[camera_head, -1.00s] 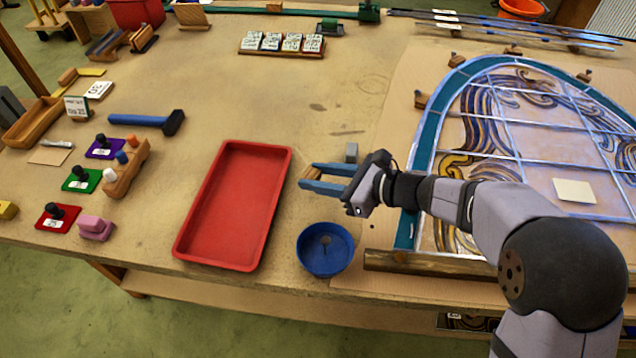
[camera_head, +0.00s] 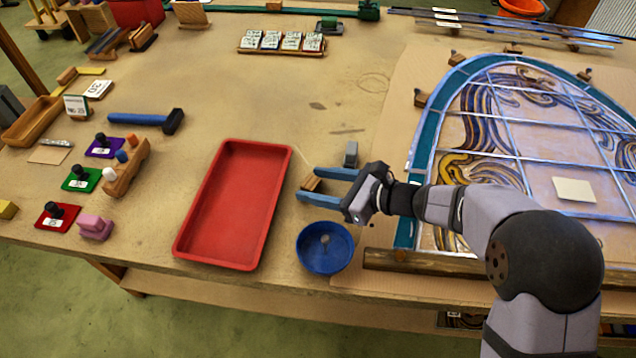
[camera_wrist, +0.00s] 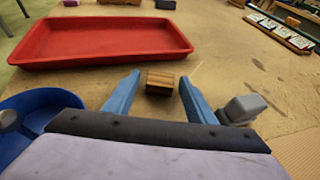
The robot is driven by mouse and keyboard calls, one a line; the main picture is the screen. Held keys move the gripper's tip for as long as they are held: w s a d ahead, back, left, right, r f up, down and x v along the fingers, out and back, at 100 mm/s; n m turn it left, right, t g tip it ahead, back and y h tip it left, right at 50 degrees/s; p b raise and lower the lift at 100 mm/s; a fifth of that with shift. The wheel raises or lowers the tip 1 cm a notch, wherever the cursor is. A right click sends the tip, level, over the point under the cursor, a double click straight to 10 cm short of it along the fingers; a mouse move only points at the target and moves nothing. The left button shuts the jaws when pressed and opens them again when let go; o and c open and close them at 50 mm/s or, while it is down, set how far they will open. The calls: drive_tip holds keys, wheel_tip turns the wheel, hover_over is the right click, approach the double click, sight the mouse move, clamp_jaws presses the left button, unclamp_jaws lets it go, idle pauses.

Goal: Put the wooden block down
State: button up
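The wooden block (camera_head: 312,184) is small and brown and rests on the bench between the red tray and the arched panel. My gripper (camera_head: 308,184) is low over the bench with its two blue fingers spread, one on each side of the block. In the wrist view the block (camera_wrist: 160,82) sits between the fingertips (camera_wrist: 160,76), with a visible gap to each finger. My gripper is open and holds nothing.
The red tray (camera_head: 282,160) is just left of the block. A blue bowl (camera_head: 325,262) stands close in front of my gripper. A small grey block (camera_head: 351,154) is just behind the fingers. The leaded panel (camera_head: 436,125) lies to the right.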

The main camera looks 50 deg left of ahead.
drive_tip(key=shift+r, duration=0.1)
drive_tip(key=shift+w+d+r, duration=0.1)
drive_tip(key=shift+d, duration=0.05)
drive_tip(key=b+v, duration=0.1)
drive_tip(key=v, duration=1)
drive_tip(key=shift+d+r, duration=0.25)
drive_tip(key=shift+d, duration=0.05)
